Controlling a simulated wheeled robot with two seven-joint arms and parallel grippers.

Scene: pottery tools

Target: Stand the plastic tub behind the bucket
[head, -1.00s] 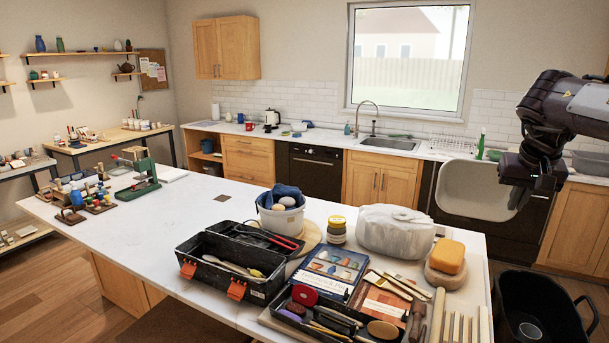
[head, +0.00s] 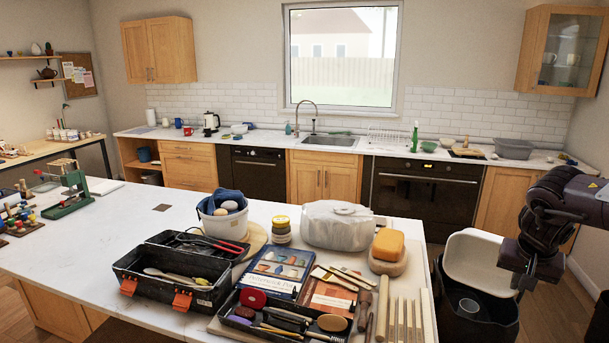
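The plastic tub (head: 482,260) is white, with rounded corners, and hangs tilted with its broad face toward me. My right gripper (head: 516,276) is at its right edge and appears shut on it; the fingertips are partly hidden. A black bucket (head: 480,331) stands on the floor right of the island. In the picture the tub overlaps the bucket's far side; I cannot tell whether it is over or behind it. A small grey round thing (head: 468,306) shows inside the bucket. My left gripper is out of view.
The white island (head: 110,240) holds a white pail (head: 222,222), a black toolbox (head: 150,272), a wrapped clay block (head: 337,226) and several tools. The black oven (head: 426,190) stands beyond the bucket. Some wooden floor shows right of the bucket.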

